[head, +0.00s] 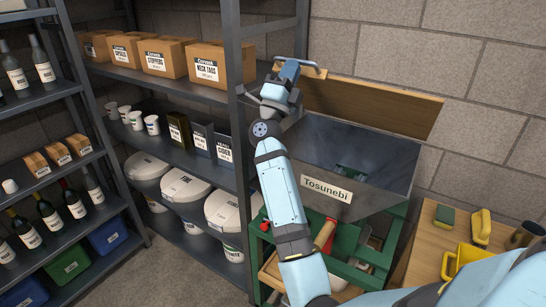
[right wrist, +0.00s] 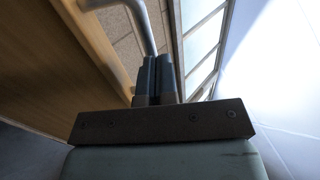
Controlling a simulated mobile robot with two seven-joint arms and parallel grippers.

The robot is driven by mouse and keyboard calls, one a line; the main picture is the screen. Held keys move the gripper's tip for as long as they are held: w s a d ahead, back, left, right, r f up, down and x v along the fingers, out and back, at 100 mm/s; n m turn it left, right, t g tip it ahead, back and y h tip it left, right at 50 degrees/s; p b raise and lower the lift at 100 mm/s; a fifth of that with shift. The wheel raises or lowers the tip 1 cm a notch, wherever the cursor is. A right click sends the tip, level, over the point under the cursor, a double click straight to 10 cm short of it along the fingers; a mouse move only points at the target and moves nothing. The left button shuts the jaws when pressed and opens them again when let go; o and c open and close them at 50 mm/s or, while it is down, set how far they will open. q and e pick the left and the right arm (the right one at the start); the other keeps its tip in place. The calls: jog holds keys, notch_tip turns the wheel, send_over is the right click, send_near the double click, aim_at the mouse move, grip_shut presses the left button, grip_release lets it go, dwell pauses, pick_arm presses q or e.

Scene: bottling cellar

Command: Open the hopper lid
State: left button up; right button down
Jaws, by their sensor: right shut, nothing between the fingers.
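The hopper (head: 310,170) is a grey metal box with a "Tosunebi" label, on a green frame. Its wooden lid (head: 380,105) stands raised along the back, and the inside of the hopper shows. In the right wrist view the lid's wood (right wrist: 45,60) fills the left side, with a grey bar handle (right wrist: 146,25) by it. My right gripper (head: 286,78) is at the lid's upper left end. Its fingers (right wrist: 157,72) are shut and empty, close beside the handle; whether they touch it I cannot tell. My left gripper is out of view.
A dark shelf with boxes (head: 208,65), cups and white tubs (head: 185,188) stands left of the hopper, its post (head: 236,120) close to my right arm. A wooden table (head: 425,245) with sponges (head: 481,226) is at right. A block wall is behind the lid.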

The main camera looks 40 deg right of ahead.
pick_arm(q)
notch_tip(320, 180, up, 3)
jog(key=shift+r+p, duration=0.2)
jog(key=shift+p, duration=0.85)
pick_arm(e)
jog(key=d+f+x, duration=0.1)
jog(key=x, duration=1)
jog(key=w+d+f+x, duration=0.1)
jog(key=d+f+x, duration=0.1)
jog(key=x, duration=0.9)
jog(key=shift+w+d, duration=0.15)
jog(key=shift+d, duration=0.2)
